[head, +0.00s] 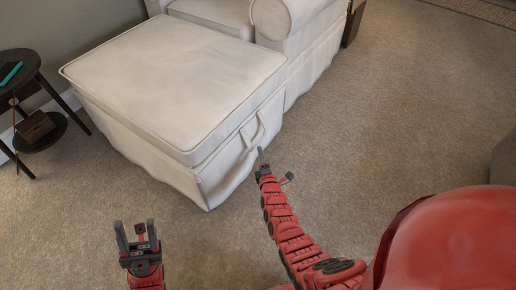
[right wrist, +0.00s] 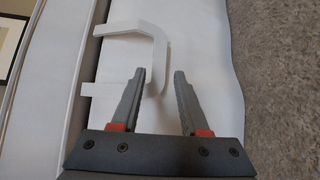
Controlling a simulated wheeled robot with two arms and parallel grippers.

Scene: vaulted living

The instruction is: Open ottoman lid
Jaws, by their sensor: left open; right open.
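The white ottoman (head: 140,150) stands at the upper left of the head view. Its cushioned lid (head: 170,85) lies flat and closed on the base. A white strap-like handle loop (head: 260,134) sticks out on the side near the lid's front right corner; it also shows in the right wrist view (right wrist: 158,48). My right gripper (head: 274,163) is open just by the handle. In the right wrist view its fingers (right wrist: 160,72) are apart, with the left fingertip overlapping the handle's end; contact is unclear. My left gripper (head: 135,224) is open and empty, in front of the ottoman.
A white armchair (head: 305,50) stands right behind the ottoman. A dark round side table (head: 20,66) with a teal item (head: 10,73) and a brown box (head: 34,127) is at the left. Carpet (head: 390,110) is clear to the right.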

